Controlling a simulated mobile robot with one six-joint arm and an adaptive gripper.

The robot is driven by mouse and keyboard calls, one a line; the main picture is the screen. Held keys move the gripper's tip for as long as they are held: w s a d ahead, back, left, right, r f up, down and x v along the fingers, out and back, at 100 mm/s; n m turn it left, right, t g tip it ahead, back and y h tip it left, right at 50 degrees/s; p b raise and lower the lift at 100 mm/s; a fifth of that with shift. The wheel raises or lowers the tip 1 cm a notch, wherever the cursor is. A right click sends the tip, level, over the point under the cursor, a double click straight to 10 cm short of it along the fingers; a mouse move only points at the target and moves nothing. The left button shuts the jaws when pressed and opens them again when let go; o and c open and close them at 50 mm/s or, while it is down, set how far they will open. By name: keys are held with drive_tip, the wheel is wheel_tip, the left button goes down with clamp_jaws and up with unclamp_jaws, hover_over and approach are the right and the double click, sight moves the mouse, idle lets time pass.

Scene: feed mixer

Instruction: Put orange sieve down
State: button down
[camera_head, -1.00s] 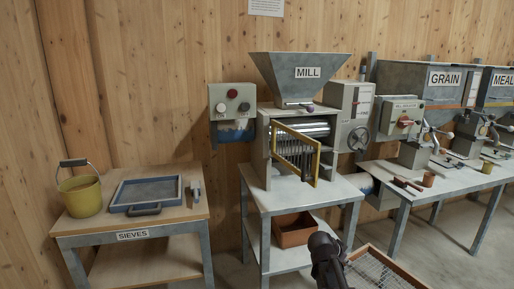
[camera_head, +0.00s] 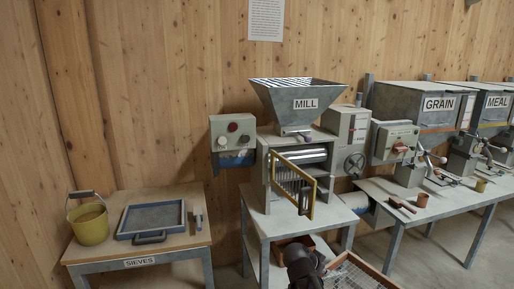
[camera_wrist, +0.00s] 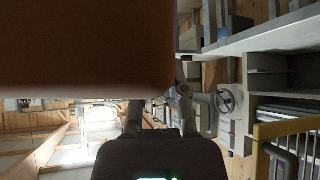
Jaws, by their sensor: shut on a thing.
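The orange sieve (camera_head: 375,271), a mesh with an orange-brown frame, is at the bottom edge of the head view and partly cut off. My gripper (camera_head: 322,271) is shut on its left side and holds it in front of the mill stand. In the wrist view, the sieve's frame (camera_wrist: 85,50) fills the upper left, blurred and close, and my gripper (camera_wrist: 160,112) reaches up to it; the fingertips are partly hidden. The table labelled SIEVES (camera_head: 185,245) stands at the left. A blue-framed sieve (camera_head: 152,219) lies on it.
A yellow bucket (camera_head: 90,224) and a small grey item (camera_head: 198,217) flank the blue sieve, leaving little bare top. The mill (camera_head: 300,103) has an open yellow grille door (camera_head: 296,185) jutting forward. A bench with grain and meal hoppers (camera_head: 420,101) stands right.

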drive_tip(key=shift+n, duration=0.3)
drive_tip(key=p+v, duration=0.2)
drive_tip(key=v, duration=0.1)
drive_tip(key=d+r+p+v, duration=0.1)
drive_tip(key=p+v, duration=0.2)
drive_tip(key=w+p+v, duration=0.1)
drive_tip(key=p+v, duration=0.1)
drive_tip(key=v, duration=0.2)
drive_tip(key=shift+d+r+p, duration=0.1)
drive_tip(key=shift+r+p, duration=0.3)
drive_tip(key=shift+r, duration=0.05)
wheel_tip(320, 180, up, 17)
drive_tip(key=p, duration=1.7)
